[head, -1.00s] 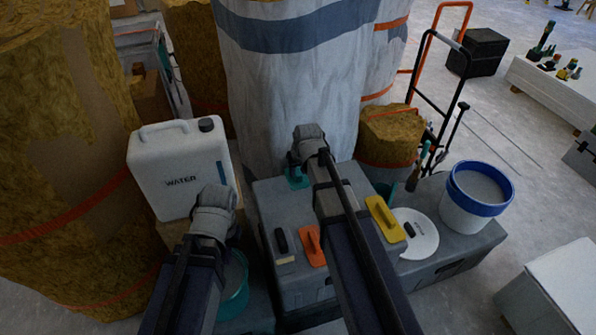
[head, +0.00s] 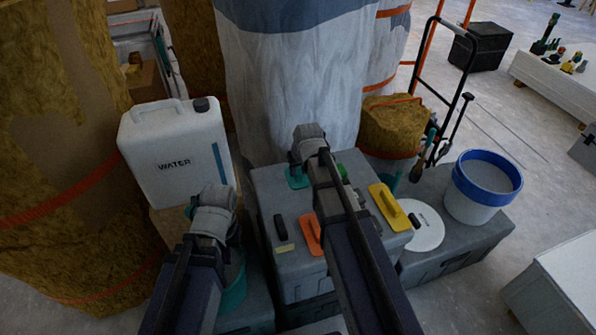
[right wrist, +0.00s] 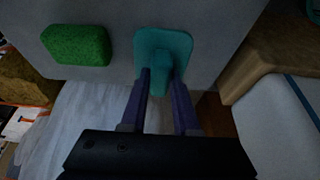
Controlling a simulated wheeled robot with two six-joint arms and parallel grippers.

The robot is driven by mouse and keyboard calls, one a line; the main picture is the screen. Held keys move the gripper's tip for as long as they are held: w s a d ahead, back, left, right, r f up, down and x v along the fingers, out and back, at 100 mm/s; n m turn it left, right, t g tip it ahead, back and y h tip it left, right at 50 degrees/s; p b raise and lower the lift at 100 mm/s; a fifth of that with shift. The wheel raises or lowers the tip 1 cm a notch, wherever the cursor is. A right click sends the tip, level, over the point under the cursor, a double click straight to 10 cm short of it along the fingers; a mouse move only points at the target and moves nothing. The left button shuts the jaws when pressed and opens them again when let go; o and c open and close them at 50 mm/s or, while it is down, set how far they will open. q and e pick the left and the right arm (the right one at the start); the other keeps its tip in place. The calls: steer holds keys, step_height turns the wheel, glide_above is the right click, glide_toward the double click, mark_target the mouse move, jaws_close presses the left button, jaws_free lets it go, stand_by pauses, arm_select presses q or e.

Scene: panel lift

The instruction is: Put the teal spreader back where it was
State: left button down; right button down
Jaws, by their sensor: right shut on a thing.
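The teal spreader (head: 296,181) is at the far left part of the grey case's top (head: 268,187). My right gripper (head: 301,160) is above it. In the right wrist view the teal spreader (right wrist: 163,45) has its flat plate towards the grey surface, and my right gripper (right wrist: 161,82) is shut on its handle. I cannot tell whether the plate touches the case. A green sponge (right wrist: 76,45) lies beside it, mostly hidden by my arm in the head view. My left gripper (head: 205,212) is left of the case; its fingers are hidden.
An orange spreader (head: 308,229), a black-handled tool (head: 280,227) and a yellow float (head: 384,205) lie on the case. A white water can (head: 175,160) stands left, a teal bucket (head: 235,290) below it. A white-blue bucket (head: 480,190) stands right. A wrapped column (head: 290,90) rises behind.

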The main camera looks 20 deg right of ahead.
mark_target(298, 171)
steer(key=shift+r+p, duration=2.25)
steer(key=shift+r, duration=0.05)
step_height(298, 171, down, 10)
steer(key=b, duration=1)
steer(key=shift+f, duration=0.15)
steer(key=shift+f+b, duration=0.15)
steer(key=shift+b, duration=0.15)
steer(key=c, duration=0.7)
jaws_free()
steer(key=shift+o, duration=0.2)
